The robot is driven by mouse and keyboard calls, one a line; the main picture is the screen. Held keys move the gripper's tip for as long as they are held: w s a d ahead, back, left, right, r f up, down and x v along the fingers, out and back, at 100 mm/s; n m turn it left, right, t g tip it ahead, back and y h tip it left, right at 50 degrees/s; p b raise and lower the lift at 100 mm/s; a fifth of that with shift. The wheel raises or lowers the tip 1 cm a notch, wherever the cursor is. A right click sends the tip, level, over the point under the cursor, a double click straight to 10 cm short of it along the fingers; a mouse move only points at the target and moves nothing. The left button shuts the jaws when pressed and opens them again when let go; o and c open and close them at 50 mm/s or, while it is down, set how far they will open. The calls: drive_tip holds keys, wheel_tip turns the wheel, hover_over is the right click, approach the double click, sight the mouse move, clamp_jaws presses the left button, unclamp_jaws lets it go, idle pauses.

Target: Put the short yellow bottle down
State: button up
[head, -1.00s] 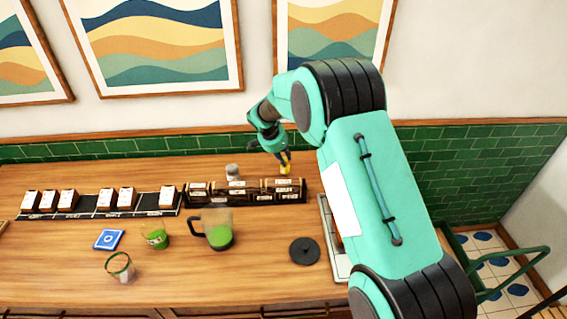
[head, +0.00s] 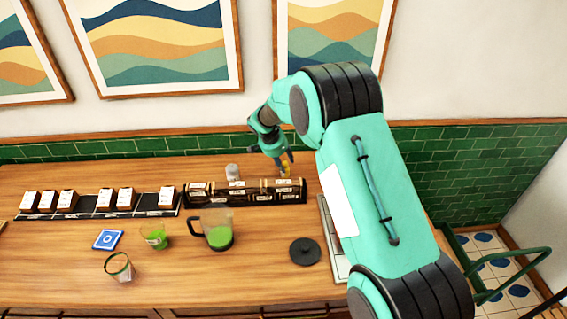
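The short yellow bottle (head: 286,171) is small in the head view, behind the right end of the dark rack on the counter. My gripper (head: 284,162) is right at the bottle, its fingers pointing down around the bottle's upper part. The fingers look slightly apart with yellow showing between them, but it is too small to tell whether they grip it. The rack hides the bottle's base, so I cannot tell whether it touches the counter.
The dark rack (head: 245,197) stands in front of the bottle. A grey-white container (head: 232,172) stands behind it to the left. A pitcher of green liquid (head: 220,237), a green-filled cup (head: 156,238), a glass (head: 119,268) and a black disc (head: 305,251) are nearer on the wooden counter.

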drive_tip(key=shift+r, duration=0.2)
drive_tip(key=shift+a+r, duration=0.1)
drive_tip(key=shift+r, duration=0.2)
drive_tip(key=p+v, duration=0.2)
drive_tip(key=v, duration=0.9)
drive_tip(key=shift+s+r, duration=0.1)
drive_tip(key=shift+s, duration=0.05)
idle(0.3)
drive_tip(key=s+d+r+n+y, duration=0.1)
drive_tip(key=s+d+r, duration=0.3)
drive_tip(key=s+r, duration=0.35)
drive_tip(key=s+d+r+n, duration=0.2)
drive_tip(key=s+d+r, duration=0.35)
drive_tip(key=s, duration=0.25)
drive_tip(key=s+d+r+n+y, duration=0.1)
drive_tip(key=s+d+r, duration=0.3)
drive_tip(key=s+r, duration=0.4)
drive_tip(key=s+d+n+t, duration=0.1)
drive_tip(key=s+d+n, duration=0.1)
drive_tip(key=s, duration=1.3)
drive_tip(key=s+d+n+y, duration=0.1)
drive_tip(key=s+d+n, duration=0.1)
drive_tip(key=s, duration=1.3)
drive_tip(key=shift+f+n+t, duration=0.2)
drive_tip(key=shift+n+t, duration=0.2)
drive_tip(key=shift+n, duration=0.2)
